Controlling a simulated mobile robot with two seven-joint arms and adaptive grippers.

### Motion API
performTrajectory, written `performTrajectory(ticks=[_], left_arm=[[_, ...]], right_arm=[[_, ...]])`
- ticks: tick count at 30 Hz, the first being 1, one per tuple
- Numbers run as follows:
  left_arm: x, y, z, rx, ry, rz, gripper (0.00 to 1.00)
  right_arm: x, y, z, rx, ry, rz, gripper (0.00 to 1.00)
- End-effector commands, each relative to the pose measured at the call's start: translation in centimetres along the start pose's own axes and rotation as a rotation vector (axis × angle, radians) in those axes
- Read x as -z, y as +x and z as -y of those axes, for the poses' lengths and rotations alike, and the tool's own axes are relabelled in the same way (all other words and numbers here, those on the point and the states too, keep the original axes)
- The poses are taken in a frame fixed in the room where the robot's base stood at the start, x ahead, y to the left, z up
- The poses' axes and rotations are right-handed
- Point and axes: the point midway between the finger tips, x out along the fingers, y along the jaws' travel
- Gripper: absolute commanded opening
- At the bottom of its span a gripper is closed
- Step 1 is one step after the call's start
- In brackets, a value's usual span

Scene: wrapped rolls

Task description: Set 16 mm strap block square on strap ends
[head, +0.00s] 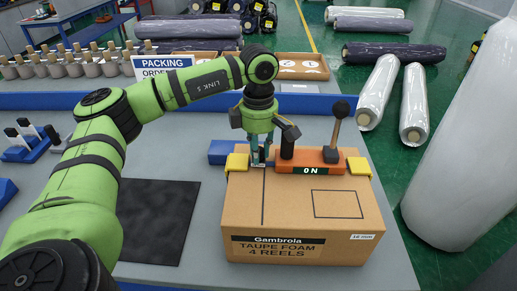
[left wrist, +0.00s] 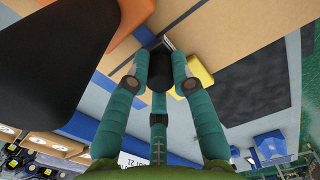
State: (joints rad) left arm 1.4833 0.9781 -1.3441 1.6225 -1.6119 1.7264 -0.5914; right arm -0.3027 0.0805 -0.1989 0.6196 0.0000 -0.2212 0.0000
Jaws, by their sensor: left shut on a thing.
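The cardboard box (head: 300,215) stands on the grey bench, with a 16 mm label at its front right. A black strap (head: 263,195) runs along its top. An orange tool (head: 317,167) marked ON, with a black lever, lies across the box's far edge. My left gripper (head: 260,155) points down at the tool's left end. In the left wrist view (left wrist: 160,72) its teal fingers are shut on a small dark block (left wrist: 160,75) just above the box top. A metallic piece (left wrist: 168,45) shows beyond it. The strap ends under the block are hidden. My right gripper is not in view.
Yellow corner pieces (head: 237,163) (head: 358,166) sit at the box's far corners. A blue block (head: 222,150) is behind on the left. A dark mat (head: 160,220) lies left of the box. Wrapped rolls (head: 415,105) lie on the floor at right.

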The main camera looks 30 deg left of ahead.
Motion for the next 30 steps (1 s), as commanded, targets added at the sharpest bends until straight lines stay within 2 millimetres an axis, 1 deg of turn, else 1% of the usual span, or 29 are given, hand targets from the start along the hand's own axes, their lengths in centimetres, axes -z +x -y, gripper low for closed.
performTrajectory(ticks=[19,20,21,30], left_arm=[[-0.01,0.83,0.0,0.0,0.0,0.0,0.0],[-0.01,0.74,0.0,0.0,0.0,0.0,0.36],[-0.01,0.73,0.0,0.0,0.0,0.0,0.52],[-0.01,0.72,0.0,0.0,0.0,0.0,0.52]], right_arm=[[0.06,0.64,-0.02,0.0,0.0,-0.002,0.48],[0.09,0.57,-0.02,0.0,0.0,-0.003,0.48],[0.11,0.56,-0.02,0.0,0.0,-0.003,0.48],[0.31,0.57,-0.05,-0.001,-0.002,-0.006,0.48]])
